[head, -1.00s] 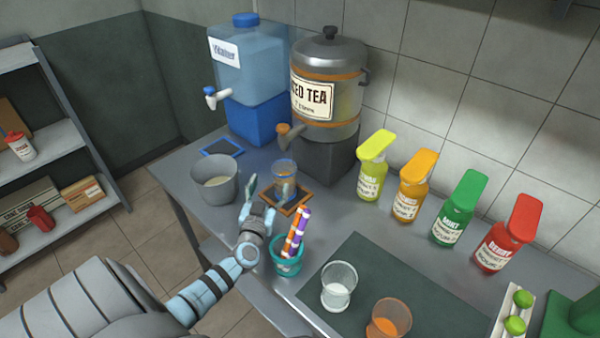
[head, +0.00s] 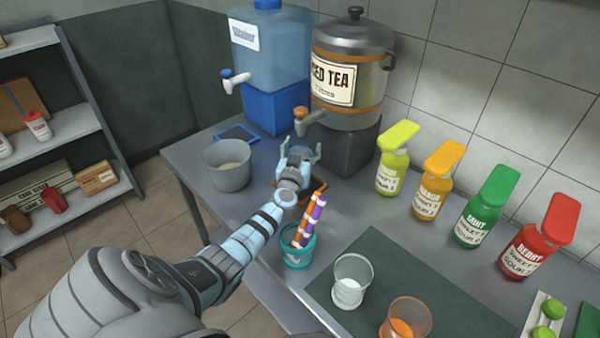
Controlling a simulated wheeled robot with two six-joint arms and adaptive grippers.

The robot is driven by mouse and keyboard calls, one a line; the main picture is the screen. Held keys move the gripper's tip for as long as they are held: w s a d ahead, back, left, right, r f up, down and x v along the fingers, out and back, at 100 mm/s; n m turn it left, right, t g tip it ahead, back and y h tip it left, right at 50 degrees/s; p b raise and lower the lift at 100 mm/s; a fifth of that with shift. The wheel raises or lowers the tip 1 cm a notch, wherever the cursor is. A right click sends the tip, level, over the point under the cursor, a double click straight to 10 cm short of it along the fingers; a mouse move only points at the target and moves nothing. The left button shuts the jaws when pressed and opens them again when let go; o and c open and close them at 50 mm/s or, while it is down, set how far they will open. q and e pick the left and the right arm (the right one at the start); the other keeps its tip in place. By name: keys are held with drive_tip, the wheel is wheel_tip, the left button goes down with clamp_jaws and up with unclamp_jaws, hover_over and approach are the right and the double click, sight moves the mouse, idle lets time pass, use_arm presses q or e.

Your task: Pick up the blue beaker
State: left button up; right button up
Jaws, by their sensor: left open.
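My left gripper (head: 299,158) is open over the orange-framed coaster (head: 318,190), in front of the iced tea tap. Its two fingers are spread and point away from me, toward the dispenser. The blue beaker stood on this coaster in the earlier view. Now my gripper hides most or all of it, and I cannot tell whether the fingers touch it. My right gripper is not in view.
A teal cup (head: 298,246) with striped straws stands close beside my left forearm. A grey pot (head: 227,165) is left of the gripper. A clear glass (head: 351,281) and an orange glass (head: 406,320) are on the dark mat. Several syrup bottles line the wall.

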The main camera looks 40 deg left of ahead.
use_arm(q)
drive_tip(key=shift+s+r, duration=0.1)
clamp_jaws()
drive_tip(key=shift+r, duration=0.1)
